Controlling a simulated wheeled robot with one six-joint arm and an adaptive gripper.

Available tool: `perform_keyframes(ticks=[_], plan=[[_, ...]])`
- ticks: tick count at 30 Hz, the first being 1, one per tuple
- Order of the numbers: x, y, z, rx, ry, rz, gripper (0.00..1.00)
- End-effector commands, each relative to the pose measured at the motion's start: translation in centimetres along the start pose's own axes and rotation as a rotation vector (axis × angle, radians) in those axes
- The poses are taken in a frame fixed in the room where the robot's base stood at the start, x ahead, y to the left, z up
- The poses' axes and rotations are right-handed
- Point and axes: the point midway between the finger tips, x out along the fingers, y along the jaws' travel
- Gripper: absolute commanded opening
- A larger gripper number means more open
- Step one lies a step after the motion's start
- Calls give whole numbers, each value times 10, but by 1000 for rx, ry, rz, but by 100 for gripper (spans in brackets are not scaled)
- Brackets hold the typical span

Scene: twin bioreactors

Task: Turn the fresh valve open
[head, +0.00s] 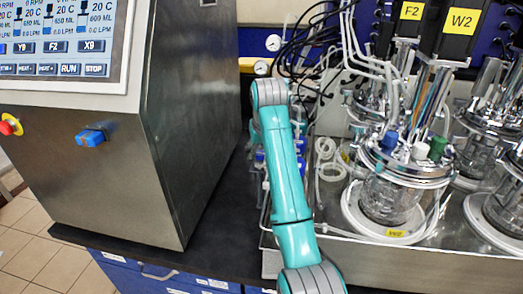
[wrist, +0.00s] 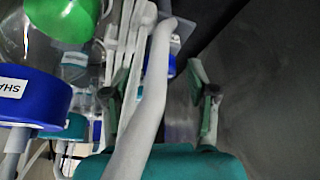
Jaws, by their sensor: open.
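No valve is labelled as the fresh valve in these views, and I cannot tell which one it is. In the head view, small blue fittings (head: 260,158) show at the back of the bench, partly hidden behind my teal arm. In the wrist view, my gripper (wrist: 154,88) is open, with one finger on each side of a pale grey tube (wrist: 150,95) that crosses close to the camera. I cannot tell whether the tube lies between the fingers or in front of them. A small blue part (wrist: 171,66) shows beyond the fingers. My gripper is hidden in the head view.
A steel control cabinet (head: 190,110) with a screen stands at the left. A glass vessel labelled W2 (head: 390,200) stands at the right among tubes. In the wrist view, a blue cap (wrist: 35,98) and a green cap (wrist: 65,15) are close at the left. Dark bench (head: 225,215) is bare beside the cabinet.

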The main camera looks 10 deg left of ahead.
Motion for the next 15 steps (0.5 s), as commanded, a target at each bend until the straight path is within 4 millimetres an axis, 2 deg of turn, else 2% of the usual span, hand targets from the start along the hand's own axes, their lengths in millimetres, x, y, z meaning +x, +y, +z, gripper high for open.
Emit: perform_keyframes(ticks=[1,2,8,9,15], plan=[[0,0,0,0,0,0,58],[0,0,0,0,0,0,53],[0,0,0,0,0,0,3],[0,0,0,0,0,0,0],[0,0,0,-8,0,-3,0]])
